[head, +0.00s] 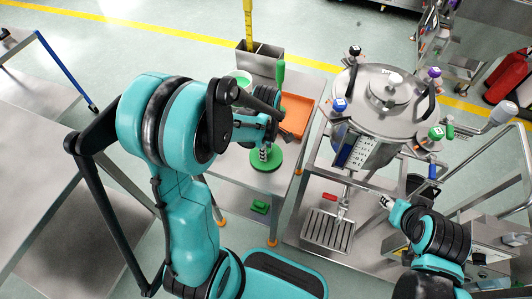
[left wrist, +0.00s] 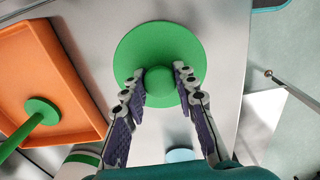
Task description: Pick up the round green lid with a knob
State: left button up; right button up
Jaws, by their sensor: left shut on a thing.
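The round green lid (head: 266,160) is at the front part of the small steel table, under my left gripper (head: 264,151). In the left wrist view the lid (left wrist: 185,45) is a flat green disc with a round knob (left wrist: 160,80) in its middle. My left gripper (left wrist: 160,73) has its two fingers on either side of the knob and is shut on it. I cannot tell whether the lid touches the table. My right gripper (head: 387,201) is by the steel vessel's stand, far from the lid; its jaws are too small to read.
An orange tray (head: 298,118) lies beside the lid, with a green-handled tool (left wrist: 40,112) in it. A steel box (head: 260,62) stands at the table's back. The steel vessel (head: 378,125) with coloured knobs is to the right. Floor shows between table and vessel stand.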

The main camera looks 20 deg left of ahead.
pick_arm(q)
notch_tip(320, 180, up, 5)
jog(key=shift+d+f+p, duration=0.15)
jog(key=shift+p, duration=1)
jog(key=s+d+r+p, duration=0.1)
jog(key=s+d+r, duration=0.1)
jog(key=d, duration=0.3)
jog(key=s+d+r+p, duration=0.2)
jog(key=d+r, duration=0.2)
jog(key=d, duration=0.1)
jog(key=shift+s+d, duration=0.2)
jog(key=shift+s, duration=0.15)
